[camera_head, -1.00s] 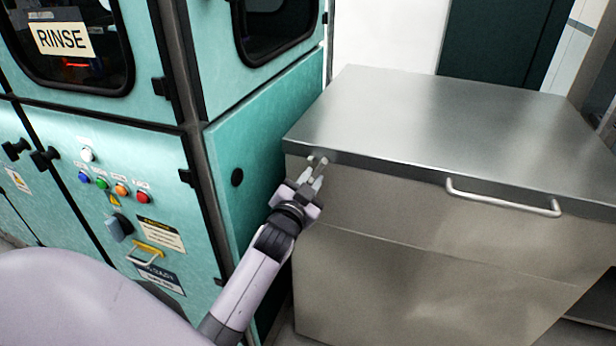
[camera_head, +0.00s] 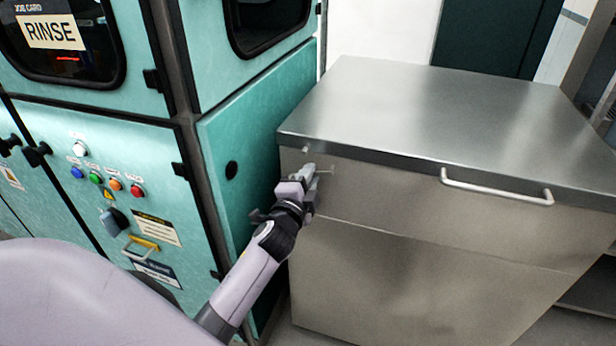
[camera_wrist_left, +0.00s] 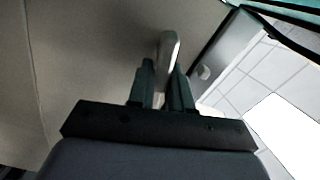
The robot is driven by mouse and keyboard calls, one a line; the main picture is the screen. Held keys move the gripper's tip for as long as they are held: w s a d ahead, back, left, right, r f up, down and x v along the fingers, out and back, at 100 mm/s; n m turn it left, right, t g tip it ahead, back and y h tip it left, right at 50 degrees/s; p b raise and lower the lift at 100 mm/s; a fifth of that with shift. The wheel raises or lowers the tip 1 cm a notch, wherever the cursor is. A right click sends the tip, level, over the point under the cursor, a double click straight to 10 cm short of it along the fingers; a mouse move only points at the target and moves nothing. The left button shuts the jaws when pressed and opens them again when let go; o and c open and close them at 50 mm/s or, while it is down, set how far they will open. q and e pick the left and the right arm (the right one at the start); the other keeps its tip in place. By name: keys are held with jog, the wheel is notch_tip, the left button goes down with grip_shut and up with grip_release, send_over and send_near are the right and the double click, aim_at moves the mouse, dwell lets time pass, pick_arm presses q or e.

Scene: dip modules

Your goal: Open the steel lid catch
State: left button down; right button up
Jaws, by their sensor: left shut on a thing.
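The steel lid catch (camera_head: 325,171) is on the front of the steel cabinet, near its left corner just under the lid (camera_head: 420,115). Most of it is hidden behind my left gripper (camera_head: 310,174) in the head view. In the left wrist view the catch shows as a pale metal bar (camera_wrist_left: 169,52) between the two dark fingers of my left gripper (camera_wrist_left: 163,85), which is shut on it. The lid lies flat and closed on the cabinet. My right gripper is not in view.
A long bar handle (camera_head: 495,187) is on the lid's front edge. A teal machine (camera_head: 255,150) with a RINSE card, coloured buttons and black knobs stands close on the left. A narrow gap separates it from the steel cabinet (camera_head: 400,280). Pale floor tiles (camera_wrist_left: 245,85) show in the wrist view.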

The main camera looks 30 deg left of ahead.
pick_arm(q)
jog(key=shift+m, duration=0.4)
jog(key=c, duration=1.1)
grip_release()
jog(key=shift+s+f, duration=0.1)
jog(key=shift+v, duration=3.5)
jog(key=s+d+f+n+g+h, duration=0.2)
jog(key=s+d+f+n, duration=0.1)
jog(key=s+f, duration=0.3)
jog(key=s+d+f+n+g+h, duration=0.2)
jog(key=s+d+f+n, duration=0.2)
jog(key=s+f, duration=0.2)
jog(key=s+d+f+n+g+h, duration=0.2)
jog(key=s+d+f+n+g, duration=0.1)
jog(key=s+f, duration=0.3)
jog(key=shift+s+d+f+n+h+p, duration=0.1)
jog(key=shift+s+d+n+h+p, duration=0.1)
jog(key=shift+s, duration=0.35)
jog(key=shift+s+d+f+n+h+p, duration=0.15)
jog(key=shift+s+d, duration=0.1)
jog(key=shift+s, duration=0.25)
